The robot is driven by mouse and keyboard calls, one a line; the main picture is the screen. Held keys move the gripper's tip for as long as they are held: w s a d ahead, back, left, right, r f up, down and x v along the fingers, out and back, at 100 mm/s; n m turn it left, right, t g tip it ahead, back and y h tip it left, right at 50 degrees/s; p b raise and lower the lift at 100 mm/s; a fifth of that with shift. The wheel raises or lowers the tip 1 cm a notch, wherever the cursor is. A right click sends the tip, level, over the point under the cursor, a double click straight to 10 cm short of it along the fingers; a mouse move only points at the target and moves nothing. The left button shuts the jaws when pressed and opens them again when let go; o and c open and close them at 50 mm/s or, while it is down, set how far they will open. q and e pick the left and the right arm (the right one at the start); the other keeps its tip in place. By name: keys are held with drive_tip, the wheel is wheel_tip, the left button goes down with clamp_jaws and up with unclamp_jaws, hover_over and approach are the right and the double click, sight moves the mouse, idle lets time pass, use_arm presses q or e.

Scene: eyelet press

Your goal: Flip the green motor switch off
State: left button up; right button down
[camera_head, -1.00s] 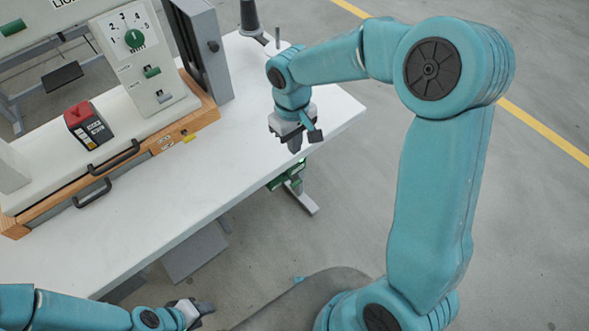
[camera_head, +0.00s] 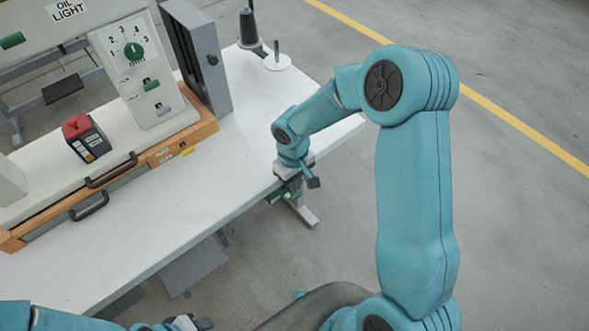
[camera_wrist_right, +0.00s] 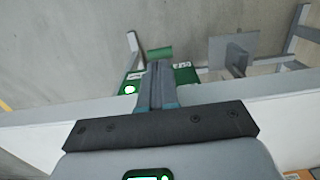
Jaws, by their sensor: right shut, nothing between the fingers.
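A green switch box (camera_head: 277,196) hangs under the table's front edge near its right end, partly hidden behind my right gripper (camera_head: 291,187). In the right wrist view the green box (camera_wrist_right: 186,75) shows beyond the table edge, with a round white spot and pale labels. My right gripper's fingers (camera_wrist_right: 158,72) are shut and empty, and they cover part of the box from this camera. I cannot tell whether they touch it. My left gripper (camera_head: 192,323) is low at the bottom edge, partly cut off, away from the table.
The white table (camera_head: 190,190) has clear room at its front and right. A machine panel (camera_head: 138,75) carries a green dial and small switches. A red-topped box (camera_head: 86,138) stands on the machine bed. A thread stand (camera_head: 277,60) is at the back right.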

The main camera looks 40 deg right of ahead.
sight(290, 192)
wheel_tip(290, 192, down, 2)
drive_tip(key=shift+s+f, duration=0.1)
drive_tip(key=shift+s, duration=0.05)
drive_tip(key=shift+f, duration=0.35)
drive_tip(key=shift+f, duration=0.1)
